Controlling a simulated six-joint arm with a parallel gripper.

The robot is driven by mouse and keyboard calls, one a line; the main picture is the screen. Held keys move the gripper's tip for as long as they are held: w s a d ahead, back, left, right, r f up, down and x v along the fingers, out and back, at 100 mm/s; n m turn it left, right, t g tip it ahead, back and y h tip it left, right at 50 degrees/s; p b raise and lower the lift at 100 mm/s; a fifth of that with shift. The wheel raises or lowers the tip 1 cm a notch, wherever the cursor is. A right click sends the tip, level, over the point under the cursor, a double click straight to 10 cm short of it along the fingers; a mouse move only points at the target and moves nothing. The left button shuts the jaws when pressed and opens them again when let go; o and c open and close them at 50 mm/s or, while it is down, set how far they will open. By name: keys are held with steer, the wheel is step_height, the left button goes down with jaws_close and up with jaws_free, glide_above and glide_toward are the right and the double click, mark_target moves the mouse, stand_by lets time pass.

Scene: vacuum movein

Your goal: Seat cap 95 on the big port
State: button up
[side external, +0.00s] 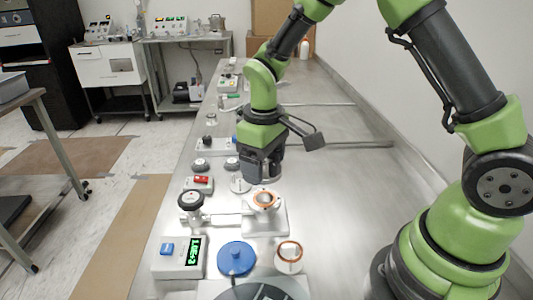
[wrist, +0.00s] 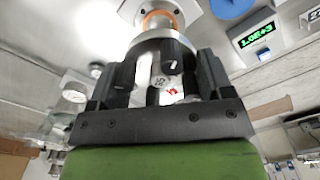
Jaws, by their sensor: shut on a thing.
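My gripper (side external: 262,164) is shut on a grey metal cap, which shows between the two dark fingers in the wrist view (wrist: 160,62). The port with an orange ring (side external: 264,199) stands on a pale plate, just in front of my gripper in the side view. In the wrist view the port (wrist: 160,17) shows beyond the cap, partly hidden by it. The cap appears to be apart from the port, behind and above it in the side view.
A black-knobbed valve (side external: 190,201) joins the port from the left. Nearer stand a green-lit gauge box (side external: 181,258), a blue disc (side external: 236,258) and a second orange-ringed piece (side external: 289,256). A red-switched box (side external: 199,183) is left of my gripper.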

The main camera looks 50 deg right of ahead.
steer(key=shift+f, duration=2.55)
steer(key=shift+f, duration=0.55)
steer(key=o, duration=1)
step_height(320, 180, up, 10)
steer(key=shift+f, duration=0.2)
steer(key=shift+r, duration=0.2)
